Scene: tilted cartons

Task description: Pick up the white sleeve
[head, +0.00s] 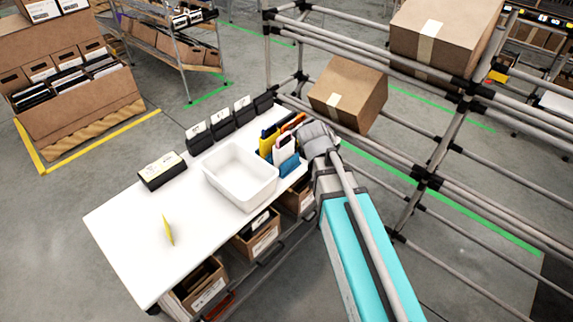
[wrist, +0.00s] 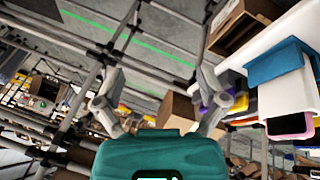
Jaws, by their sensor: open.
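The white sleeve (head: 283,145) stands among coloured sleeves at the right end of the white table, partly covered by a blue sleeve (head: 287,164) in front. In the wrist view the white sleeve (wrist: 287,92) is at the right, beside the blue sleeve (wrist: 274,62), with a pink-edged dark piece (wrist: 290,125) at its end. My gripper (head: 313,138) is just right of this group in the head view. In the wrist view my gripper (wrist: 160,90) is open, its fingers wide apart with nothing held between them. The white sleeve lies outside the fingers, to their right.
A white bin (head: 240,176) stands left of the sleeves on the table (head: 130,225). Black holders line the far table edge, and a small yellow card (head: 167,230) stands near the front. A pipe rack with a tilted carton (head: 348,95) rises close behind my gripper.

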